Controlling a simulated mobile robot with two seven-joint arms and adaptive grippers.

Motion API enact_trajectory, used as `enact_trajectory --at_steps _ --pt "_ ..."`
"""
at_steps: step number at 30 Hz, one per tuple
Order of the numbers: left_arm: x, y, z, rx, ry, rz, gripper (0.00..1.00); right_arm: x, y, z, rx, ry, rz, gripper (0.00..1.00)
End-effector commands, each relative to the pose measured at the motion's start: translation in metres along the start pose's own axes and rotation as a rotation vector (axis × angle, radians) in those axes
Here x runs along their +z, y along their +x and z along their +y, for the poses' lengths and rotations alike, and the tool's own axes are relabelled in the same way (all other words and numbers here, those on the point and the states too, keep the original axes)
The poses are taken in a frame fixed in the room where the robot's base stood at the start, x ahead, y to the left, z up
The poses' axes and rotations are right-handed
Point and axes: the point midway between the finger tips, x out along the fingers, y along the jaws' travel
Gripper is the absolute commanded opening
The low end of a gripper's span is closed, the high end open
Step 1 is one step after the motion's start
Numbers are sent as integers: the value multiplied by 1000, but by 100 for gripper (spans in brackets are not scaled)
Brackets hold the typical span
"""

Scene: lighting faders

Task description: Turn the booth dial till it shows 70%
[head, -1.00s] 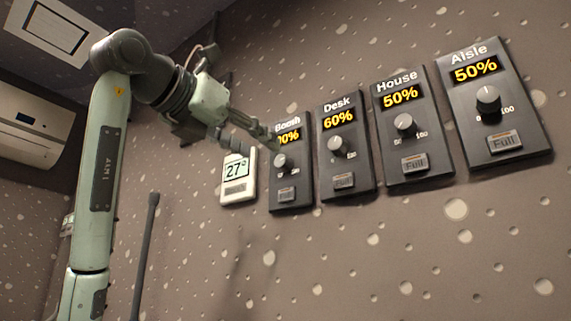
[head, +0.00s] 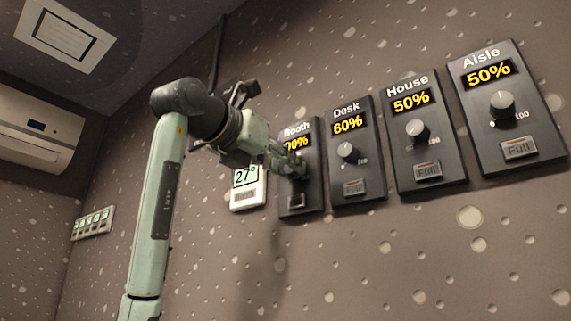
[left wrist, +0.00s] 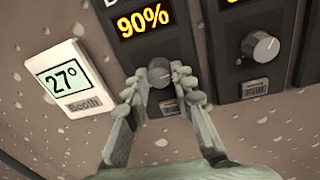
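The booth panel (head: 313,190) is the leftmost of the dark panels on the wall. Its display reads 90% in the left wrist view (left wrist: 143,19); in the head view its first digit is partly hidden. The booth dial (left wrist: 160,74) is a round grey knob below that display. My left gripper (left wrist: 160,82) has a fingertip on each side of the dial, close against it, and looks shut on it. In the head view my left gripper (head: 294,168) covers the dial. My right gripper is in neither view.
The desk panel (head: 352,169) at 60%, the house panel (head: 425,155) at 50% and the aisle panel (head: 519,131) at 50% stand to the right. A thermostat (left wrist: 67,80) showing 27° is close on the left. A full button (left wrist: 171,105) is just below the booth dial.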

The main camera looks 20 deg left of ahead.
Motion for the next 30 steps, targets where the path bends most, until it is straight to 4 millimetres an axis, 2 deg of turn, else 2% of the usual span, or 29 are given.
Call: enact_trajectory --at_steps 1,5,17,30 --pt "0 0 0 0 0 0 15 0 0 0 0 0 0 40" --pt "0 0 0 0 0 0 0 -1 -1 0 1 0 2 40" --pt "1 -1 1 2 -61 3 0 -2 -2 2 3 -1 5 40" --pt "2 -1 2 0 -411 22 0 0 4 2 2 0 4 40"
